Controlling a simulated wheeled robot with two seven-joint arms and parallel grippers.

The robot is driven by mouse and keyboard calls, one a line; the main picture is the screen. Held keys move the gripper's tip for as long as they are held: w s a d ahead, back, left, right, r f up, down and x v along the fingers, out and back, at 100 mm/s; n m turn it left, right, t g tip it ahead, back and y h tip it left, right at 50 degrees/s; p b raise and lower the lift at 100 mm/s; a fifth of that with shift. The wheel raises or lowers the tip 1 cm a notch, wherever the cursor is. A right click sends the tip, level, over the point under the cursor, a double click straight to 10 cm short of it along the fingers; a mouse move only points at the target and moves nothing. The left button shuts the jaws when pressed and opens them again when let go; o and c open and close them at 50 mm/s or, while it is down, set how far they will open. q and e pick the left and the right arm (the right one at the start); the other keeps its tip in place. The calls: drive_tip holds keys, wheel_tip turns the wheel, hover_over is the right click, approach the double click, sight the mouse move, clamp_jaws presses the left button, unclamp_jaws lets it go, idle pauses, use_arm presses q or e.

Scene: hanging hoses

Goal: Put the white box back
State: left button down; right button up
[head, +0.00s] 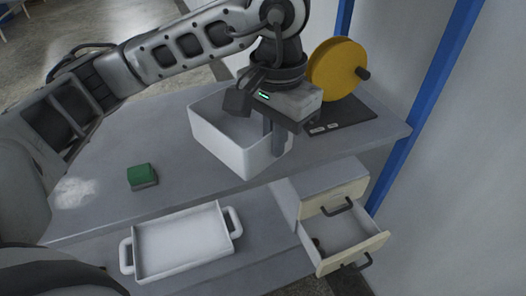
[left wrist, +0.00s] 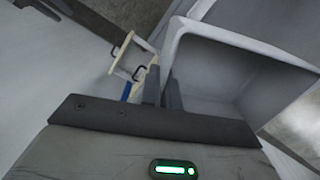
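The white box (head: 222,150) is open-topped and upright at the front edge of the grey table. I cannot tell whether its bottom touches the table. My left gripper (head: 276,140) points down at the box's right end, with its fingers on either side of the wall there. In the left wrist view, the box (left wrist: 235,75) fills the upper right. The fingers of the left gripper (left wrist: 162,88) are close together, with the box's wall between them. My right gripper is not in view.
A yellow wheel (head: 335,70) stands by a dark plate (head: 345,118) at the table's right. A green block (head: 142,174) is at the left. Below are a white two-handled tray (head: 185,242) and an open drawer (head: 350,243). A blue post (head: 425,105) rises at right.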

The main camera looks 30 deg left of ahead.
sight(239, 142)
use_arm(q)
drive_tip(key=a+f, duration=0.1)
drive_tip(key=w+a+f, duration=0.1)
drive_tip(key=f, duration=0.1)
drive_tip(key=w+a+f, duration=0.1)
drive_tip(key=f, duration=0.1)
drive_tip(key=shift+w+p, duration=0.15)
drive_tip(key=shift+p, duration=0.2)
wheel_tip(239, 142, down, 2)
drive_tip(key=shift+w+a+f+p, duration=0.1)
drive_tip(key=shift+a+p, duration=0.05)
drive_tip(key=shift+p, duration=0.45)
drive_tip(key=shift+f, duration=0.6)
drive_tip(key=c, duration=1.6)
unclamp_jaws()
drive_tip(key=shift+c, duration=0.2)
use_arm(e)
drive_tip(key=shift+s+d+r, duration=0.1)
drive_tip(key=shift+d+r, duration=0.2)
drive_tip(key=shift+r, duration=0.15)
use_arm(q)
wheel_tip(239, 142, up, 8)
drive_tip(key=shift+f+b, duration=0.2)
drive_tip(key=shift+b, duration=0.45)
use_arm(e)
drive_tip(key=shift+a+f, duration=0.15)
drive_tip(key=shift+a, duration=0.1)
